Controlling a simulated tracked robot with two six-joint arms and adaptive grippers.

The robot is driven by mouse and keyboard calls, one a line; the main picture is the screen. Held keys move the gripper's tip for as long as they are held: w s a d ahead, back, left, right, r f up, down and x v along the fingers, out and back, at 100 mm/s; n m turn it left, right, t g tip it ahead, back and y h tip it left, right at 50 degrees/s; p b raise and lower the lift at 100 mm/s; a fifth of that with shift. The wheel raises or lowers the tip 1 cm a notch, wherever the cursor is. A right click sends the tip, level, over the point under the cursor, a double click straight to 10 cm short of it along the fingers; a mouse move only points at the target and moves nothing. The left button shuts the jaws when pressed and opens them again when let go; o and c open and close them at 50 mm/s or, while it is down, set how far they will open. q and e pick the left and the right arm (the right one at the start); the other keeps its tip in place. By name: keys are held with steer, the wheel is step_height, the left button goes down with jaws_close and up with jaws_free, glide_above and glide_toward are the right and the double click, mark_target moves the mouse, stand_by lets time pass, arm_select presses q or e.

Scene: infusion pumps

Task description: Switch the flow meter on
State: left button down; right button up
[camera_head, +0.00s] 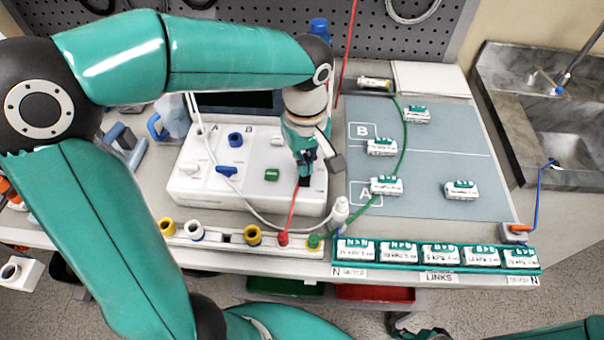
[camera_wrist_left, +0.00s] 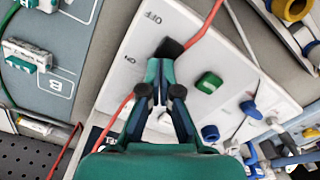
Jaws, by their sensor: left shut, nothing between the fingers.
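The flow meter is a white box (camera_head: 248,190) with a dark screen behind it, on the bench left of centre. My left gripper (camera_head: 304,165) is over the right part of its top panel, pointing down. In the left wrist view my left gripper (camera_wrist_left: 166,65) is shut and empty. Its tips are at a black switch (camera_wrist_left: 169,48), between the printed OFF and ON marks. They look close to or touching it; contact is not clear. The fingers partly hide the switch, so its position cannot be told. A dark part, perhaps my right gripper (camera_head: 420,326), shows at the bottom edge.
A green knob (camera_head: 271,175) and blue knobs (camera_head: 235,139) sit on the panel. A red tube (camera_head: 293,215) and a white cable run close to the gripper. A port strip (camera_head: 205,235) lies in front. A grey mat (camera_head: 430,150) with labelled links lies right.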

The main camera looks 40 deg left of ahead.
arm_select(q)
steer(key=shift+r+p, duration=2.85)
steer(key=shift+r, duration=0.65)
